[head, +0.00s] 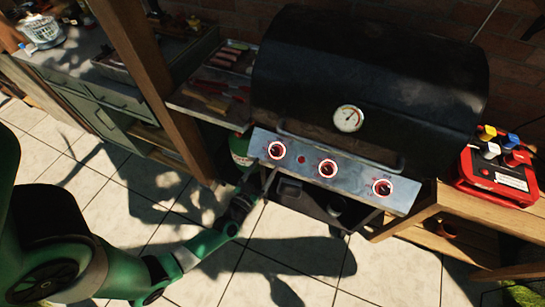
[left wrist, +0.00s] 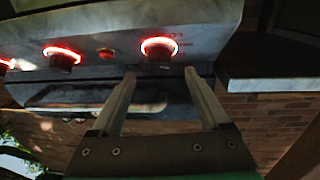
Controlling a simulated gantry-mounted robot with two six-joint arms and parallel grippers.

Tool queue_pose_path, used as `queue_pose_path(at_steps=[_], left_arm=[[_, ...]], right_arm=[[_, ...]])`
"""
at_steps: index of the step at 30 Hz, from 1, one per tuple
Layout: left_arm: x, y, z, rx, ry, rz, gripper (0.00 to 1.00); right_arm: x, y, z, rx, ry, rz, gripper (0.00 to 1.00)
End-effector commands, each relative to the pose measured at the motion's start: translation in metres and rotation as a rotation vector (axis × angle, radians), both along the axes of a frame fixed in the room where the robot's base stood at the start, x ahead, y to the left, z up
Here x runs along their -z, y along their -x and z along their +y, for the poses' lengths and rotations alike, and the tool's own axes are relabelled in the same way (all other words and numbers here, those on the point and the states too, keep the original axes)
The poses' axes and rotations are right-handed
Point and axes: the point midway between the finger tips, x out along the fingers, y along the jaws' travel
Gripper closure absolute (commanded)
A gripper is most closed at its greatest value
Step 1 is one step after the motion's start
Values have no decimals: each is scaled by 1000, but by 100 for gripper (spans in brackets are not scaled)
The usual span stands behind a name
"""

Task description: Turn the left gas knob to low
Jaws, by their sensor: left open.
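The left gas knob (head: 277,150) is at the left end of the grill's metal front panel (head: 350,178), ringed by a glowing red light. My left gripper (head: 268,180) is open and empty, just below this knob in the head view. In the left wrist view the left knob (left wrist: 159,56) shows just beyond and between the two fingertips (left wrist: 160,72), with red markings beside its ring. The fingers appear apart from the knob. The knob's exact setting is too small to read. My right gripper is not in view.
The middle knob (head: 328,168), right knob (head: 383,187) and a small red button (head: 300,159) share the panel. The black grill lid (head: 370,75) is closed, with a handle above the panel. A side shelf (head: 205,108) holds food at left. A red caddy (head: 498,175) stands right.

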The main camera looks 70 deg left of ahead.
Motion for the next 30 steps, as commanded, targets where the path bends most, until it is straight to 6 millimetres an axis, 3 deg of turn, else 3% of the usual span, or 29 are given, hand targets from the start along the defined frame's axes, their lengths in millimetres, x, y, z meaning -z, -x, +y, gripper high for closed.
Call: queue_pose_path(at_steps=[3,9,19,30], left_arm=[[2,-22,18,-2,-2,-5,21],[1,-44,35,0,0,-2,21],[-1,-49,39,1,0,-1,21],[-1,-48,38,1,0,-1,88]], right_arm=[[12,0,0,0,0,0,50],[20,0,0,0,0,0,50],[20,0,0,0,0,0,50],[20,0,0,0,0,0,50]])
